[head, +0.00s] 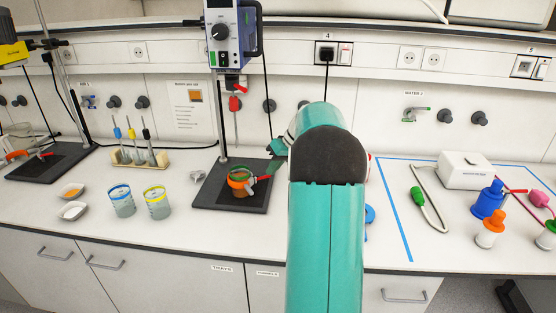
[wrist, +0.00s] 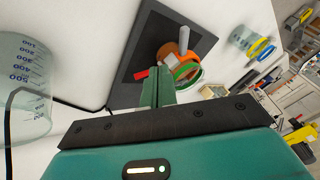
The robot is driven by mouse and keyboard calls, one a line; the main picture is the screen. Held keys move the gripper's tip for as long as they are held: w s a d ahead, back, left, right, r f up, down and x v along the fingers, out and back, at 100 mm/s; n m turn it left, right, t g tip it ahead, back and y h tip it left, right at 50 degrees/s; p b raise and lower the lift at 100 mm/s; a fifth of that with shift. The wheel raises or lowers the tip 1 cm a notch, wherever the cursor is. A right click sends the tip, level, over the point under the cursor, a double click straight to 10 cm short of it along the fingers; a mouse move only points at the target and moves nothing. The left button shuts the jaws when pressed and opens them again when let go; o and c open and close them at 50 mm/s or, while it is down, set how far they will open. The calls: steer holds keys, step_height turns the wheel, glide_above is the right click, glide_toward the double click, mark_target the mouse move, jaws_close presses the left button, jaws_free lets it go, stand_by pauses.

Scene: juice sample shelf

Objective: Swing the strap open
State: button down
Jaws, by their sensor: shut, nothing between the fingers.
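An orange, strap-like band (head: 238,183) goes around a small vessel with a green rim (head: 240,171). The vessel stands on the black base plate of a stand. In the wrist view the orange band (wrist: 170,54), the green rim (wrist: 187,72), a grey rod-like part (wrist: 184,38) and a red tab (wrist: 141,75) show. My gripper (head: 274,166) is at the vessel's right side in the head view. In the wrist view my gripper (wrist: 158,84) is shut and empty, its tips close to the red tab and the band. I cannot tell whether they touch.
The black base plate (head: 211,196) carries a stand with a blue control box (head: 220,35) above. Two beakers (head: 121,201) stand left of it. A white box (head: 466,170) and coloured bottles (head: 489,199) are at the right. A large graduated beaker (wrist: 22,90) is near my wrist.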

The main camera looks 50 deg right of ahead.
steer(key=w+a+f, duration=0.1)
steer(key=a+f, duration=0.1)
steer(key=w+a+f, duration=0.1)
steer(key=shift+w+a+f, duration=0.1)
steer(key=shift+a+f, duration=0.25)
steer(key=shift+a, duration=0.05)
steer(key=shift+w+a+f, duration=0.1)
steer(key=shift+a+f, duration=0.1)
steer(key=shift+a, duration=0.2)
steer(key=shift+a, duration=0.1)
steer(key=shift+a+m, duration=0.3)
